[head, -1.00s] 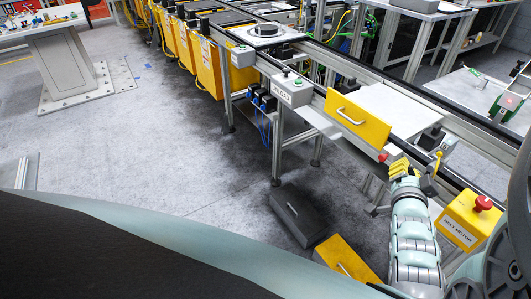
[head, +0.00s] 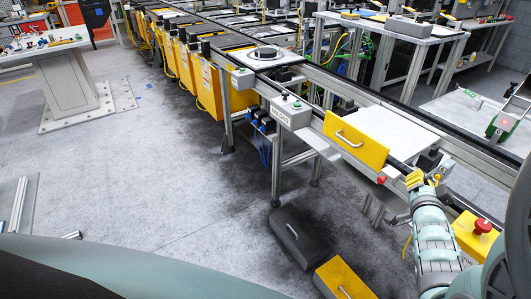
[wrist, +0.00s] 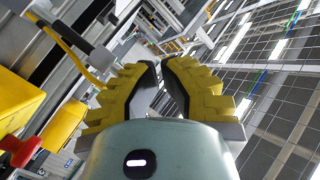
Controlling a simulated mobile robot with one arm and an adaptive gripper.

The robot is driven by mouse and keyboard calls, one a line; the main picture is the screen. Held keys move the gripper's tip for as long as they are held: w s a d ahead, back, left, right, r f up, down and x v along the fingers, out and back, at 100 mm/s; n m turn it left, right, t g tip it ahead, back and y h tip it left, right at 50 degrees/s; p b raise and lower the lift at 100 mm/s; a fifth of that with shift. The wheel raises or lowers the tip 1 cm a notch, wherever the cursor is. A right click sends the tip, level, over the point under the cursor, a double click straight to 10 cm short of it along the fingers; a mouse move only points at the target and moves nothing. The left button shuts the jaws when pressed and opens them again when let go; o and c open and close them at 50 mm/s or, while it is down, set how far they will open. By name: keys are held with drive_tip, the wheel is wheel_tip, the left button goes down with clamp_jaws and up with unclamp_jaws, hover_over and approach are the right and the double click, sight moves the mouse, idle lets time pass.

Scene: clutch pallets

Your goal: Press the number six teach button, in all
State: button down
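No button marked six can be read in either view. A smaller grey box (head: 243,78) with a button is farther along. A yellow box (head: 478,237) with a red mushroom button (head: 483,226) is right of my forearm. My gripper (head: 415,178) has yellow fingers and is beside the conveyor's near edge, right of the yellow drawer front. In the wrist view its fingertips (wrist: 161,64) come together with nothing between them.
The yellow drawer front (head: 355,140) with a handle and a red knob (head: 381,180) stand close left of my gripper. A black case (head: 300,236) and a yellow case (head: 343,281) lie on the floor. The grey floor (head: 150,190) at left is largely clear.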

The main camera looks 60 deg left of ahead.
drive_tip(key=shift+w+r, duration=0.1)
drive_tip(key=shift+w, duration=0.6)
drive_tip(key=shift+d, duration=0.1)
idle(0.9)
drive_tip(key=shift+w, duration=0.2)
drive_tip(key=shift+w, duration=0.25)
drive_tip(key=shift+w, duration=0.45)
idle(0.7)
drive_tip(key=shift+s, duration=0.15)
idle(0.3)
drive_tip(key=shift+s, duration=0.7)
drive_tip(key=shift+s, duration=0.1)
